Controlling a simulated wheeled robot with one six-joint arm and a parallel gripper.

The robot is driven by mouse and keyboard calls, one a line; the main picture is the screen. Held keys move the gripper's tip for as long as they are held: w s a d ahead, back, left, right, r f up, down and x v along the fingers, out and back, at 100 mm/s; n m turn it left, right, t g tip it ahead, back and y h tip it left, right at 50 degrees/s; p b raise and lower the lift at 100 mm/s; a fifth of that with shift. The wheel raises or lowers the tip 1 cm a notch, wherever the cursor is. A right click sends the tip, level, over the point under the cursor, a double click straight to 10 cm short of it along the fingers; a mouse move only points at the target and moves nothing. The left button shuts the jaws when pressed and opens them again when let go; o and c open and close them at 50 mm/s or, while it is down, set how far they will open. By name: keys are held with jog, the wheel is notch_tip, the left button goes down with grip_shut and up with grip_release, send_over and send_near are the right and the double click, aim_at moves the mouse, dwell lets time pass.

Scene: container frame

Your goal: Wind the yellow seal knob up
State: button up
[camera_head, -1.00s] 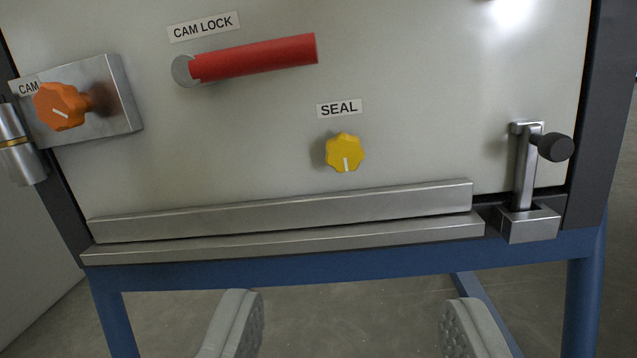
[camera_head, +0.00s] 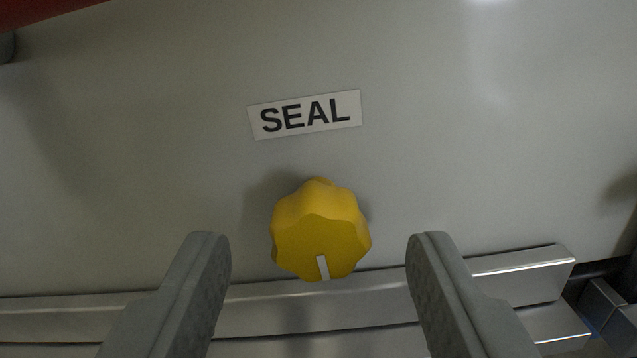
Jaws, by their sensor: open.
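The yellow seal knob (camera_head: 318,228) is a lobed knob on the pale grey panel, just below the SEAL label (camera_head: 305,114). A white mark on its face points down and slightly right. My gripper (camera_head: 318,245) is open, one finger to the left of the knob and one to the right. Clear gaps show between the knob and both fingers, so neither appears to touch it. The fingers are empty.
A metal ledge (camera_head: 530,280) runs across the panel just below the knob, behind my fingers. Part of a red handle (camera_head: 45,10) shows at the top left. A metal bracket (camera_head: 605,305) is at the lower right. The panel around the label is clear.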

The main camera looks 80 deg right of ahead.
jog(key=shift+d, duration=0.9)
jog(key=c, duration=1)
jog(key=shift+o, duration=0.2)
